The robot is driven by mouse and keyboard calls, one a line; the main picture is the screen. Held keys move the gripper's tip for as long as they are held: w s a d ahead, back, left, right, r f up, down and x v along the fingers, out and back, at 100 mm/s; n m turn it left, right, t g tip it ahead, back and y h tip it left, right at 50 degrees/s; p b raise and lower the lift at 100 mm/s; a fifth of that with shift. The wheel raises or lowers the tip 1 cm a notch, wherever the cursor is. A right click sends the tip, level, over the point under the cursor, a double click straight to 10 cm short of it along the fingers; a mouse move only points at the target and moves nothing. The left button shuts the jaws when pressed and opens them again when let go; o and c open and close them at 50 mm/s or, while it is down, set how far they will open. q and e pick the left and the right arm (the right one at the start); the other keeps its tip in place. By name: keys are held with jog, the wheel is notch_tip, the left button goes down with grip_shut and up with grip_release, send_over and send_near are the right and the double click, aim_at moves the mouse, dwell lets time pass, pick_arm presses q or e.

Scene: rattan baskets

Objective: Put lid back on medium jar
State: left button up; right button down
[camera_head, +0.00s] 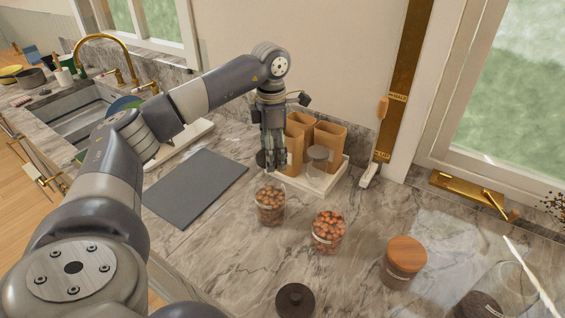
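Two clear jars without lids stand on the marble counter: one with brown nuts (270,206) and one with reddish nuts (328,232). Which is the medium jar I cannot tell. A dark round lid (295,300) lies flat at the bottom edge of the view. A jar with a wooden lid (404,262) stands to the right. My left gripper (272,166) points down just behind the brown-nut jar, beside the white tray. A dark round thing (261,158) shows beside its fingers; whether it is held is unclear. My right gripper is out of view.
A white tray (318,192) holds tan containers (328,136) and a small glass jar (317,161). A grey board (196,187) lies at left, near the sink (88,113). A dark-topped jar (478,305) is at lower right.

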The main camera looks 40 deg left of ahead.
pick_arm(q)
jog(key=shift+s+a+f+b, duration=0.3)
jog(key=shift+a+f+b, duration=0.05)
jog(key=shift+b, duration=0.1)
jog(key=shift+s+f, duration=0.1)
jog(key=shift+f, duration=0.15)
jog(key=shift+f+b, duration=0.4)
jog(key=shift+b, duration=0.15)
jog(key=shift+w+f+b, duration=0.2)
jog(key=shift+f+b, duration=0.55)
jog(key=shift+f, duration=0.15)
jog(key=shift+d+f+b, duration=0.1)
jog(key=shift+f+b, duration=0.35)
jog(key=shift+f, duration=0.75)
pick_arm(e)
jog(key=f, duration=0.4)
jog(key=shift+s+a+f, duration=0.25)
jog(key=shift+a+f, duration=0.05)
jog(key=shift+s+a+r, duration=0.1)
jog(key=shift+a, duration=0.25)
pick_arm(q)
jog(key=shift+r, duration=0.1)
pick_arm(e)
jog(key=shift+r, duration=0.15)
